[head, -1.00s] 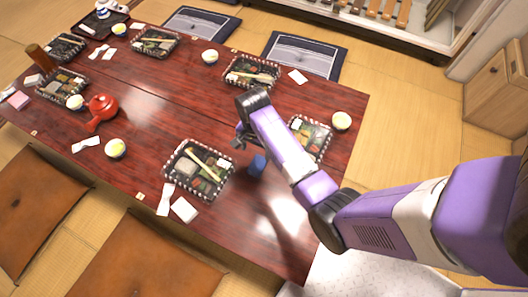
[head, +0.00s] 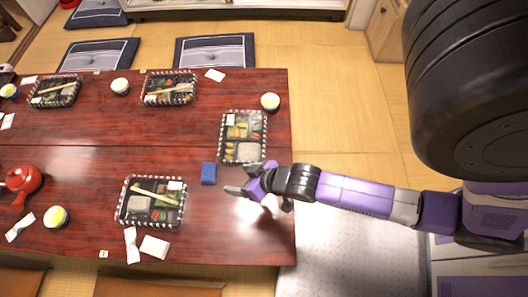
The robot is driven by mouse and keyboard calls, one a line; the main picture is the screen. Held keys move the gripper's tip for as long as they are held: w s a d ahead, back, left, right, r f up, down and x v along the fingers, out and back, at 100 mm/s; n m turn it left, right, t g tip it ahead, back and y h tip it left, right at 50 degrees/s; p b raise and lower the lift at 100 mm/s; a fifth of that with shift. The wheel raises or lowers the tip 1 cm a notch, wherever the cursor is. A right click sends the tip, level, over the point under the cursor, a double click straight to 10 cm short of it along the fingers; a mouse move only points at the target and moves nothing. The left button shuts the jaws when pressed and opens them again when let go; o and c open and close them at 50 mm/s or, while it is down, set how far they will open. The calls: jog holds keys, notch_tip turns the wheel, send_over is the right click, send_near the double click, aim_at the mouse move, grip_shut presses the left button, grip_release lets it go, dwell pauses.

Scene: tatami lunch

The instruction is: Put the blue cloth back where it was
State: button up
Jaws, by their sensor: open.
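The blue cloth (head: 208,173) is a small dark blue folded piece lying on the red-brown table (head: 90,165), between two lunch boxes. My gripper (head: 240,190) is just to the right of the cloth and a little nearer the front, over the table. It is open and seems empty. A small gap shows between its fingertips and the cloth. My gripper's height above the table is hard to tell from this view.
One lunch box (head: 152,202) stands left of the cloth, another (head: 243,136) above and right of it. A small bowl (head: 270,102), a red teapot (head: 22,181) and white napkins (head: 155,246) are also on the table.

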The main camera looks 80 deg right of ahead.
jog(key=s+a+r+n+t, duration=0.1)
jog(key=s+a+r+t, duration=0.1)
jog(key=r, duration=0.6)
jog(key=s+a+r+n+t+y, duration=0.1)
jog(key=s+a+r+n+t, duration=0.1)
jog(key=r, duration=0.5)
jog(key=s+a+r+n+t+y, duration=0.1)
jog(key=s+a+r, duration=0.3)
jog(key=r, duration=0.4)
jog(key=shift+s+a+r+n+t, duration=0.35)
jog(key=shift+s+n+t, duration=0.1)
jog(key=shift+n+t, duration=0.15)
notch_tip(320, 180, up, 12)
jog(key=p, duration=1.2)
jog(key=shift+r, duration=0.25)
